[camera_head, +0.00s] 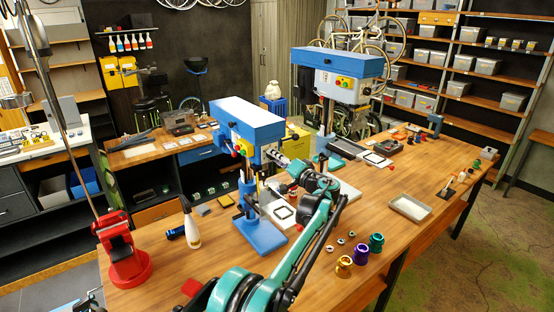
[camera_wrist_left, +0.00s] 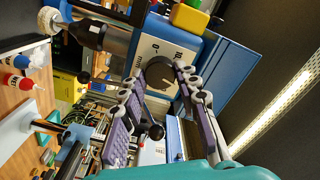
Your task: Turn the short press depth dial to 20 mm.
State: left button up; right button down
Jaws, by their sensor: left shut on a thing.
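The short press (camera_head: 247,120) has a blue hood, a blue column and a blue base, and stands on the bench left of the tall press. My left gripper (camera_head: 279,160) is at the front of its head, and the arm hides part of that side. In the left wrist view, the dark round depth dial (camera_wrist_left: 158,70) sits on a white plate with a scale; "10", "0" and "mm" are readable. My left gripper's two fingers (camera_wrist_left: 162,84) are closed around the dial's sides. The dial's exact setting cannot be read. My right gripper is not in view.
The tall press (camera_head: 338,65) stands behind to the right. A red stand (camera_head: 122,255), a white bottle (camera_head: 191,228), several coloured cups (camera_head: 359,254) and a grey tray (camera_head: 410,207) are on the bench (camera_head: 385,200). The bench around the tray is mostly clear.

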pick_arm(q)
jog(key=shift+f+n, duration=0.15)
jog(key=shift+n, duration=1.05)
jog(key=o, duration=1.2)
jog(key=shift+c, duration=0.2)
jog(key=v, duration=1.2)
